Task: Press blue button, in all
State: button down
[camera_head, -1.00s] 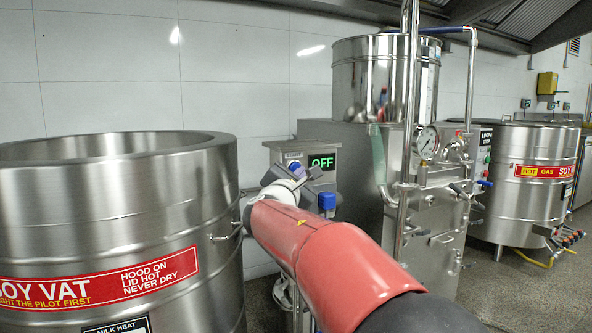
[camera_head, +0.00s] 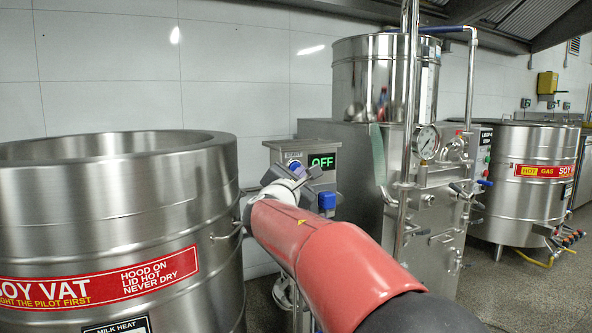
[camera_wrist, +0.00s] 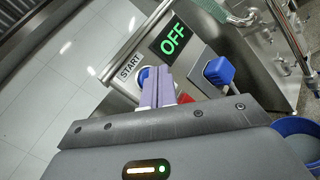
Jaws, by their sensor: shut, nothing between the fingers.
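The blue button (camera_wrist: 143,74) is under the START label on a grey control box (camera_wrist: 123,77). In the wrist view it is partly hidden behind my gripper (camera_wrist: 157,74), whose pale purple fingers are shut and empty. The fingertips overlap the button's right side in the picture; I cannot tell whether they touch it. The display (camera_wrist: 173,38) reads OFF in green, and it also shows in the head view (camera_head: 322,161).
A blue knob (camera_wrist: 218,71) sits right of the fingers, with a red part (camera_wrist: 185,98) between. A large steel soy vat (camera_head: 110,225) stands close left of my arm. A steel mill with a pressure gauge (camera_head: 427,142) and pipes stands to the right.

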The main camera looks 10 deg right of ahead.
dwell(0.7)
jog(key=shift+w+a, duration=0.1)
jog(key=shift+w, duration=0.3)
jog(key=shift+w+a, duration=0.15)
jog(key=shift+w, duration=0.25)
dwell(0.6)
dwell(0.3)
jog(key=shift+s+d+b, duration=0.25)
jog(key=shift+s+b, duration=0.3)
jog(key=shift+s, duration=0.25)
jog(key=shift+s, duration=0.1)
jog(key=s+b, duration=0.1)
jog(key=s+d+b, duration=0.1)
jog(key=s, duration=0.2)
jog(key=shift+s+d+b, duration=0.25)
jog(key=shift+s+b, duration=0.05)
jog(key=shift+b, duration=0.1)
